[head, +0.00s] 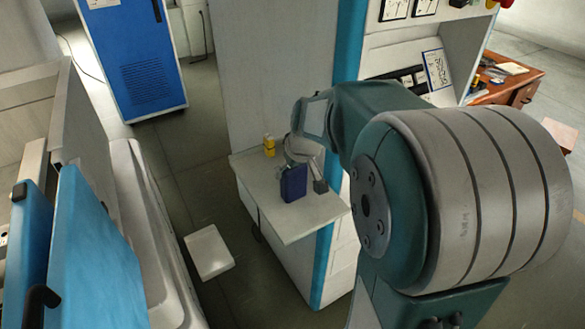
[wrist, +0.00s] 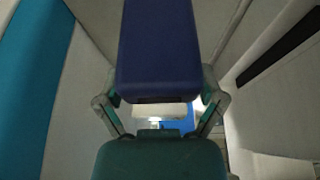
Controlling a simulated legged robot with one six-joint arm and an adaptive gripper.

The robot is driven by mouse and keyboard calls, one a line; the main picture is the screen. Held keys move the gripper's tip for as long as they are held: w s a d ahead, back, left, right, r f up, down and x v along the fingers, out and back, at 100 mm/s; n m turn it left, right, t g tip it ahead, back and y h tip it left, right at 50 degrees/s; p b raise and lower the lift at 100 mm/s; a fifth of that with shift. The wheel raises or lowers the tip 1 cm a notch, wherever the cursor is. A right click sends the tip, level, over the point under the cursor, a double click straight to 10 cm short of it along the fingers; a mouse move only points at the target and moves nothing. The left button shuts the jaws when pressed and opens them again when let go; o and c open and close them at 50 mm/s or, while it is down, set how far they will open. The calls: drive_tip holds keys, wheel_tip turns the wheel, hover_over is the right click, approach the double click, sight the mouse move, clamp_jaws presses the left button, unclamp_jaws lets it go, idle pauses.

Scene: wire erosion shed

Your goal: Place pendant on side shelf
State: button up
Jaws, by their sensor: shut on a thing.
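The pendant is a dark blue box (head: 293,183). In the wrist view the pendant (wrist: 160,45) fills the space between the fingers of my gripper (wrist: 160,92), and the gripper is shut on it. In the head view my gripper (head: 306,165) is mostly hidden behind the pendant and my arm. The side shelf (head: 300,222) is a pale flat ledge on the machine's side. The pendant appears upright over the shelf's middle, its lower edge close to the surface. I cannot tell whether it touches.
A small yellow object (head: 269,146) stands at the shelf's back edge. A tall pale machine panel (head: 275,70) rises behind the shelf. A blue cabinet (head: 138,60) stands at the back left. A white tray-like piece (head: 208,251) is low at the shelf's left.

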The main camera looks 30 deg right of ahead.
drive_tip(key=o, duration=1)
drive_tip(key=shift+f, duration=0.1)
drive_tip(key=shift+d, duration=0.5)
drive_tip(key=shift+a, duration=0.1)
drive_tip(key=shift+a+r, duration=0.1)
drive_tip(key=shift+r, duration=0.15)
drive_tip(key=v, duration=1.1)
drive_tip(key=shift+t, duration=0.5)
drive_tip(key=s+a+f, duration=0.1)
drive_tip(key=s+a, duration=0.3)
drive_tip(key=s, duration=0.1)
drive_tip(key=s+a+f, duration=0.1)
drive_tip(key=s+a, duration=0.3)
drive_tip(key=s, duration=0.1)
drive_tip(key=s+a+f, duration=0.1)
drive_tip(key=s+a, duration=0.3)
drive_tip(key=s, duration=0.1)
drive_tip(key=shift+s+a+f, duration=0.25)
drive_tip(key=shift+a+f, duration=0.1)
drive_tip(key=shift+f, duration=0.05)
